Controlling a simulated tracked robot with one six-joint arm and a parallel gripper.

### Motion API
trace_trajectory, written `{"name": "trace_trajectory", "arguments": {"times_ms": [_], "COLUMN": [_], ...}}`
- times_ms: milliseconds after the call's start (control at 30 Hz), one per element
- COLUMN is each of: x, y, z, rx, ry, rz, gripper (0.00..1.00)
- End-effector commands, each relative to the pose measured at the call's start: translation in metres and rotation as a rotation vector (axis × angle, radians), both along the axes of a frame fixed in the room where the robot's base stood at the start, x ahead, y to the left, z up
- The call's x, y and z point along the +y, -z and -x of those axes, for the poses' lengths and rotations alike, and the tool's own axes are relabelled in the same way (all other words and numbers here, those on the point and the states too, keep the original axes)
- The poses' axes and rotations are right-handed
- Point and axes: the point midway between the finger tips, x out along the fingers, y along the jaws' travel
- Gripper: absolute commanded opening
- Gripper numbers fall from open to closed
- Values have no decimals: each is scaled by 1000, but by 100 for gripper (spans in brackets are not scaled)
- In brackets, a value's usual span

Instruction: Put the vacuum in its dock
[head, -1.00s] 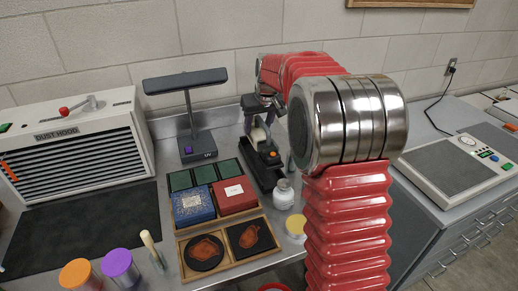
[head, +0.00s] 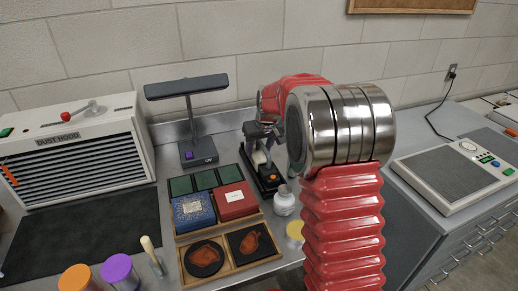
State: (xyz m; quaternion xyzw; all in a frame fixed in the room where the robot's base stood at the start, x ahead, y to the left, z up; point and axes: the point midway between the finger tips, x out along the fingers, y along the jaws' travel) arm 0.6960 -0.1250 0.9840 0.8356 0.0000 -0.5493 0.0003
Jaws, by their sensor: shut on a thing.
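The vacuum (head: 268,178) is a small dark device with an orange button and a pale part, on the bench left of my arm. My gripper (head: 263,138) is above its back end and shut on it; the fingertips are small and partly hidden by my arm. The vacuum lies over the black dock (head: 265,194), whose rim shows around its front and sides. I cannot tell whether it is fully seated or slightly above the dock.
A wooden tray (head: 232,268) with boxes and dark plaques lies left of the dock. A white-capped jar (head: 284,200) stands close at its front right. A UV lamp (head: 197,150) stands behind left, a dust hood (head: 75,150) further left, a scale (head: 455,165) at right.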

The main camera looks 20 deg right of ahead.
Motion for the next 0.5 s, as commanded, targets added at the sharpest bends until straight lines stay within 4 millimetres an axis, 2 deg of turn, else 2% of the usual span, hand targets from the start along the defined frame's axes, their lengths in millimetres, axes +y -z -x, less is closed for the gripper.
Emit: {"name": "trace_trajectory", "arguments": {"times_ms": [367,400,500], "x": [0,0,0], "y": [2,3,3], "z": [0,0,0], "rx": [-2,1,1], "ry": [0,0,0], "rz": [0,0,0], "gripper": [22,49,56]}}
